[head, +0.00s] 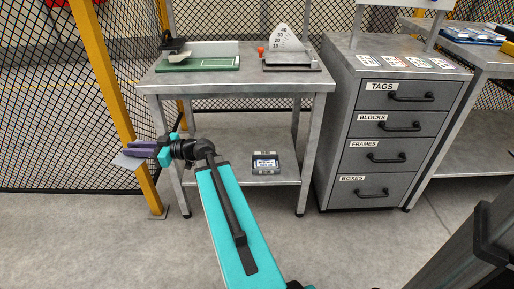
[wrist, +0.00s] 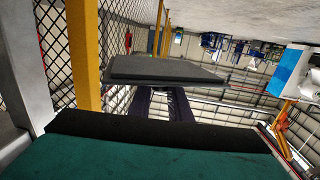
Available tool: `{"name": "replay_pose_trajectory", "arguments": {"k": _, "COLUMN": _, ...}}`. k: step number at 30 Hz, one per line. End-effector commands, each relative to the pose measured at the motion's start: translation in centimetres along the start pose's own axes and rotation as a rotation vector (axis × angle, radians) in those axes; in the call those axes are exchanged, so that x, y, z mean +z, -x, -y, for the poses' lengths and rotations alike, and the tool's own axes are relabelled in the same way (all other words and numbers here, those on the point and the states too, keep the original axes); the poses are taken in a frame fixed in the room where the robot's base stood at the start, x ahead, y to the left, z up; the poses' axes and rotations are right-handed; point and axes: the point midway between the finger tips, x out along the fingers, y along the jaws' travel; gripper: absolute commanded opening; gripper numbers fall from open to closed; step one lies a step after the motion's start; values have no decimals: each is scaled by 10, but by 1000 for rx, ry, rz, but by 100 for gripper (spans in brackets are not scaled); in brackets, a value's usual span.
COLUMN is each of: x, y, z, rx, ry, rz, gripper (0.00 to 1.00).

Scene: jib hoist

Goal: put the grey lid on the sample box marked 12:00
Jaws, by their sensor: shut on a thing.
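My gripper (head: 128,152) is at the left in the head view, beside the yellow post and left of the workbench. Its dark purple fingers are shut on a thin flat grey lid (head: 127,162), which sticks out below and left of them. In the wrist view the lid (wrist: 165,70) is a dark grey slab at the fingers' far end (wrist: 166,92). I cannot make out a sample box marked 12:00 in either view.
A workbench (head: 235,87) carries a green board (head: 200,64) and a stand with a numbered scale (head: 288,42). A small dark device with a pale label (head: 265,163) sits on its lower shelf. A labelled drawer cabinet (head: 388,128) stands right. A yellow post (head: 104,75) and mesh fence are left.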

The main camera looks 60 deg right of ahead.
Motion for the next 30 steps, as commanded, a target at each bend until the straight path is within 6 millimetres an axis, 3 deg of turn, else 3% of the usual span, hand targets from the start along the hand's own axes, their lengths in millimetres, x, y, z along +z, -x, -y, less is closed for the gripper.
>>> {"name": "replay_pose_trajectory", "arguments": {"k": 3, "x": 10, "y": 20, "z": -35, "rx": 85, "ry": -4, "rz": 0, "gripper": 0}}
{"name": "replay_pose_trajectory", "arguments": {"k": 17, "x": 52, "y": 104, "z": -148, "rx": 387, "ry": -21, "rz": 0, "gripper": 0}}
{"name": "replay_pose_trajectory", "arguments": {"k": 30, "x": 120, "y": 218, "z": -247, "rx": 724, "ry": -39, "rz": 0, "gripper": 0}}
